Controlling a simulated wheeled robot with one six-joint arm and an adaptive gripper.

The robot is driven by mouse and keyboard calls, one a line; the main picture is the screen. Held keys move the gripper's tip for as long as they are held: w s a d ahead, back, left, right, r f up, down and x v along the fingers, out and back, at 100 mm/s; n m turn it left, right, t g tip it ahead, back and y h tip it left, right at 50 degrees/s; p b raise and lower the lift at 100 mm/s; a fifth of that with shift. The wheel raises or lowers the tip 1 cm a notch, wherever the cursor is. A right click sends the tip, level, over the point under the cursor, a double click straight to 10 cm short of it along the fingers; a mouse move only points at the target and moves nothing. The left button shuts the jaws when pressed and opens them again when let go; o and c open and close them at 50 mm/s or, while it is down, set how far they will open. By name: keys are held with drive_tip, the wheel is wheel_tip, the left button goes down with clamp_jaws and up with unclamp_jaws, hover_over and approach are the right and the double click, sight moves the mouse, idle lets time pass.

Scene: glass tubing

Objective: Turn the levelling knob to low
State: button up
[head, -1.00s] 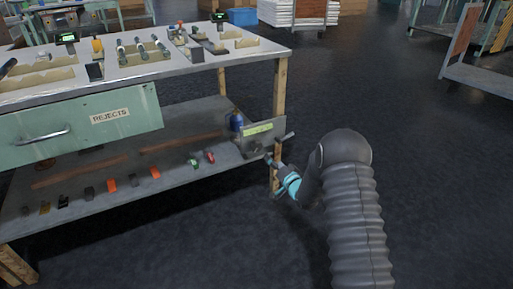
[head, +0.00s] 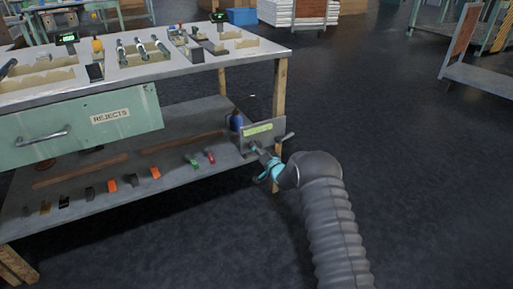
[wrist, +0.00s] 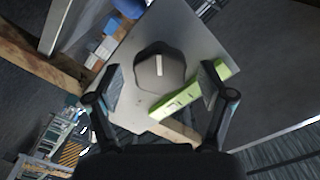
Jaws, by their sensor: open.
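The levelling knob (wrist: 160,68) is a dark grey, many-sided knob with a white pointer line, on a grey plate (wrist: 205,42). In the wrist view it lies ahead of my open gripper (wrist: 160,88), roughly centred between the two fingers, and nothing is gripped. A yellow-green label strip (wrist: 188,93) sits on the plate beside the knob. In the head view the plate with its label (head: 258,130) stands at the bench's right end, and my gripper (head: 260,153) is close in front of it. The knob is mostly hidden there by the gripper.
A bench leg (head: 279,95) rises beside the plate. A blue bottle (head: 237,120) stands behind it on the lower shelf (head: 110,180), which also holds several small coloured parts. A drawer marked REJECTS (head: 80,125) is at left.

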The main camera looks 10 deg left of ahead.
drive_tip(key=shift+x, duration=0.95)
drive_tip(key=shift+c, duration=0.3)
drive_tip(key=c, duration=1.1)
drive_tip(key=shift+f+b, duration=0.1)
drive_tip(key=shift+b, duration=0.4)
